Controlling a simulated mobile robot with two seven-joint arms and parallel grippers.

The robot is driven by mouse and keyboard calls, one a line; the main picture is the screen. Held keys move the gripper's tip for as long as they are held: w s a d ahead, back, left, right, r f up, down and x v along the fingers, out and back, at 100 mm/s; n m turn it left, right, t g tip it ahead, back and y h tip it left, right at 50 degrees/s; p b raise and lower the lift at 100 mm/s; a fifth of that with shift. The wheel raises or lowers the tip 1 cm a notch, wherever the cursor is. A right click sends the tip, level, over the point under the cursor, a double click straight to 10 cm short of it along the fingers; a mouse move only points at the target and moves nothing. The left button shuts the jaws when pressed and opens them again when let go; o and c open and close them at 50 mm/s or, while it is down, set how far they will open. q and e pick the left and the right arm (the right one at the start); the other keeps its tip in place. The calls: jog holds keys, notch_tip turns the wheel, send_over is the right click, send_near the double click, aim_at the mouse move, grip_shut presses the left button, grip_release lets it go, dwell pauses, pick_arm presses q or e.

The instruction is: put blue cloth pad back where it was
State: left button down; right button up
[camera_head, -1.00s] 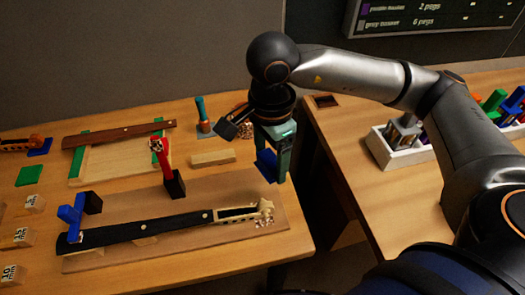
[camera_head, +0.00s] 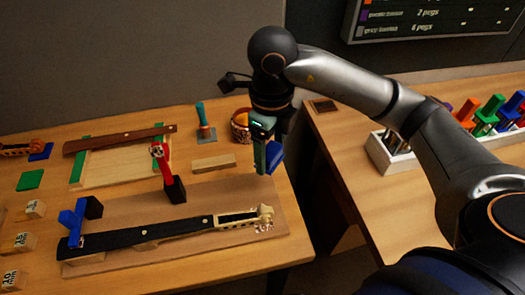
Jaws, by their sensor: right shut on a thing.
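The blue cloth pad (camera_head: 275,157) is in my right gripper (camera_head: 268,160), held tilted above the right end of the bench. My right gripper points down and is shut on the pad. The pad is partly hidden by the fingers. Below and to the left lies a violin neck with a black fingerboard (camera_head: 140,233) on a brown board (camera_head: 245,190). Another blue pad (camera_head: 41,151) lies at the far left under a small scroll piece. A green pad (camera_head: 30,180) lies flat near it. My left gripper is not in view.
A red clamp (camera_head: 160,158) stands on a black block behind the fingerboard, and a blue clamp (camera_head: 72,218) is at its left end. A basket (camera_head: 241,125) and a wooden block (camera_head: 214,163) are behind. A gap separates the bench from the right table.

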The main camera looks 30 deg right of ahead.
jog(key=w+d+f, duration=0.1)
jog(key=w+f, duration=0.1)
jog(key=w, duration=0.1)
jog(key=w+d+f, duration=0.1)
jog(key=w+f, duration=0.2)
jog(key=w+d+f, duration=0.1)
jog(key=w+f, duration=0.1)
jog(key=w, duration=0.1)
jog(key=shift+f+p, duration=0.25)
jog(key=shift+p, duration=0.15)
jog(key=shift+w+d+f, duration=0.15)
jog(key=shift+w+f, duration=0.1)
jog(key=shift+f, duration=0.25)
notch_tip(320, 180, down, 2)
jog(key=shift+s+f+p, duration=0.1)
jog(key=shift+f+p, duration=0.05)
jog(key=shift+p, duration=0.25)
jog(key=shift+f, duration=0.25)
jog(key=shift+f, duration=0.1)
jog(key=o, duration=1.2)
jog(key=shift+o, duration=0.2)
